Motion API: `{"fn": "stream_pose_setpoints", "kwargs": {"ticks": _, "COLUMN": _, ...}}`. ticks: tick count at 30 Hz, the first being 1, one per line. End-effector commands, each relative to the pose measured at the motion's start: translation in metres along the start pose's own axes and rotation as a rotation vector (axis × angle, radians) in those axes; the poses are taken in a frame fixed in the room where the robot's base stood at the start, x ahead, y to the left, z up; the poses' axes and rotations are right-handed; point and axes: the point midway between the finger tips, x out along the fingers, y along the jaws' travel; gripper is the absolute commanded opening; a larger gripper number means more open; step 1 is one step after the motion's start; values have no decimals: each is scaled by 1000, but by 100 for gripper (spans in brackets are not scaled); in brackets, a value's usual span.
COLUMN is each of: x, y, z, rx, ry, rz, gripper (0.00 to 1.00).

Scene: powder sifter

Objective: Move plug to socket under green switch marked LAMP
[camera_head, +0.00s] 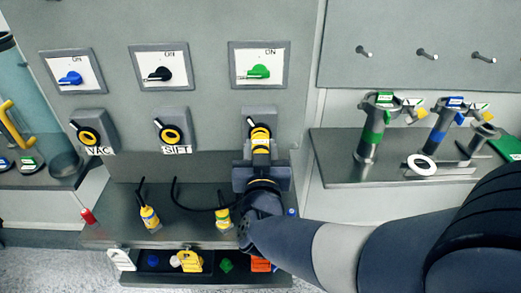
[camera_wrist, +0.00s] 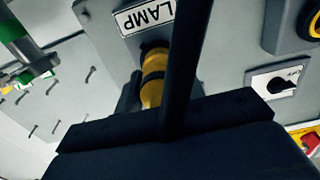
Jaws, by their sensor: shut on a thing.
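The green switch (camera_head: 258,72) sits at the right of the grey panel. Below it is a grey socket plate (camera_head: 249,118), whose label reads LAMP (camera_wrist: 145,16) in the wrist view. A yellow and black plug (camera_head: 261,143) is in front of this socket, and it also shows in the wrist view (camera_wrist: 152,92). Its upper end meets the dark socket opening; I cannot tell how deep it sits. My gripper (camera_head: 262,172) is shut on the plug from below, with a dark finger crossing the wrist view and hiding part of the plug and socket.
Sockets marked VAC (camera_head: 88,135) and SIFT (camera_head: 171,134) lie to the left, under blue and black switches. Two yellow-banded plugs (camera_head: 149,218) (camera_head: 223,219) stand on the shelf below, with a black cable (camera_head: 187,207). A side shelf (camera_head: 345,172) at right holds tube-like tools.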

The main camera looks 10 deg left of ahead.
Motion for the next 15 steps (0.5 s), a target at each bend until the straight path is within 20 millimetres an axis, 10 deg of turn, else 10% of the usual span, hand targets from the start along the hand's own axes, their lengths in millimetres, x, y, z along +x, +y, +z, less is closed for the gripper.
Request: {"fn": "stream_pose_setpoints", "kwargs": {"ticks": 15, "x": 8, "y": 0, "z": 0, "rx": 0, "ry": 1, "rz": -1, "gripper": 1}}
